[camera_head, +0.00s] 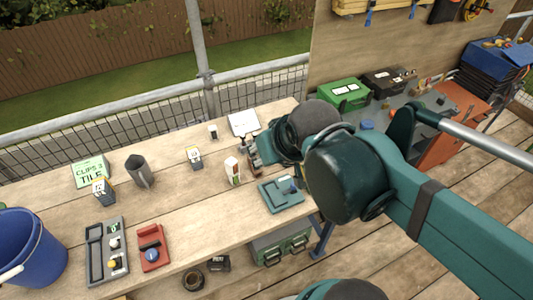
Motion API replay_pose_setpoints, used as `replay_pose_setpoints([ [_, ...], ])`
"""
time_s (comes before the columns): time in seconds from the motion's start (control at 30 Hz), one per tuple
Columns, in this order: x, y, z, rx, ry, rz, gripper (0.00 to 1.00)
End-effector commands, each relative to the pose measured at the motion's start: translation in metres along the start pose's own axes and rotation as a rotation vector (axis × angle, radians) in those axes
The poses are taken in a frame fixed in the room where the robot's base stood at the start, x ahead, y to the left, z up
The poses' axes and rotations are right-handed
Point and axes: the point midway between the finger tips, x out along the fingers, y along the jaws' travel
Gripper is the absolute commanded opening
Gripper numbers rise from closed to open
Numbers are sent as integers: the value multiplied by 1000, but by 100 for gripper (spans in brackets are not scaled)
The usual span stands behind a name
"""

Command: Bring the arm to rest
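My arm reaches in from the right in teal and dark grey. Its end, my gripper (250,152), is over the far right part of the wooden workbench (185,220), beside a small white carton (232,171). The gripper is small here and partly hidden behind my own wrist, so I cannot tell whether its fingers are open or shut. I see nothing clearly held in it. I cannot tell whether it touches the carton.
A white sheet (243,123) lies behind the gripper and a teal tray (281,194) in front. The bench's middle has free room.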

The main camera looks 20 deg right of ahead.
Motion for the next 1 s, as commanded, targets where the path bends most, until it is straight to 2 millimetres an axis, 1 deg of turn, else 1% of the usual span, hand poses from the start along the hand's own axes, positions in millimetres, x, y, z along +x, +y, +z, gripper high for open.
replay_pose_setpoints([
  [0.4, -1, -1, 1, -13, 5, -1, 34],
  [0.7, 12, 0, 11, -12, 5, -1, 34],
  [1.0, 11, 0, 10, -12, 5, -1, 34],
])
